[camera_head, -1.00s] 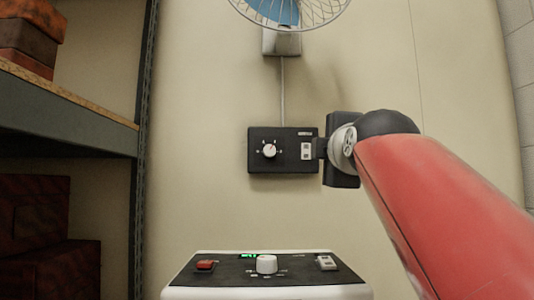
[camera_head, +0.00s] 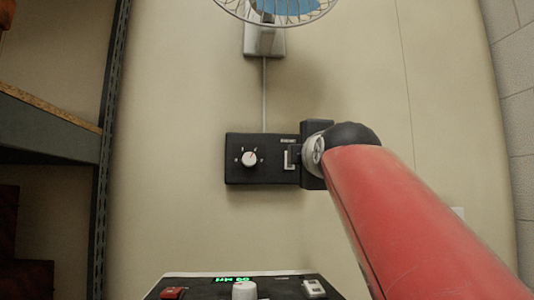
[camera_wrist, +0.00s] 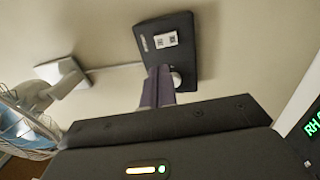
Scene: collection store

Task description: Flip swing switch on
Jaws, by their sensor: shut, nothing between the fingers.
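A black wall control panel (camera_head: 262,176) carries a white round knob (camera_head: 250,158) on its left and a small pale rocker, apparently the swing switch (camera_head: 290,159), on its right. My gripper (camera_head: 298,155) comes in from the right, shut and empty, beside the switch; its body hides the panel's right edge. In the wrist view the fingers (camera_wrist: 159,72) overlap the panel's lower edge and partly cover the knob (camera_wrist: 177,79). The switch (camera_wrist: 166,40) shows clear beyond the fingertips. I cannot tell whether the fingers touch the panel, nor the rocker's position.
A wall fan (camera_head: 275,8) hangs above, its cable running down to the panel. A second control unit (camera_head: 245,284) with a green display stands below, near the front. Metal shelving (camera_head: 50,130) stands at left. Bare wall surrounds the panel.

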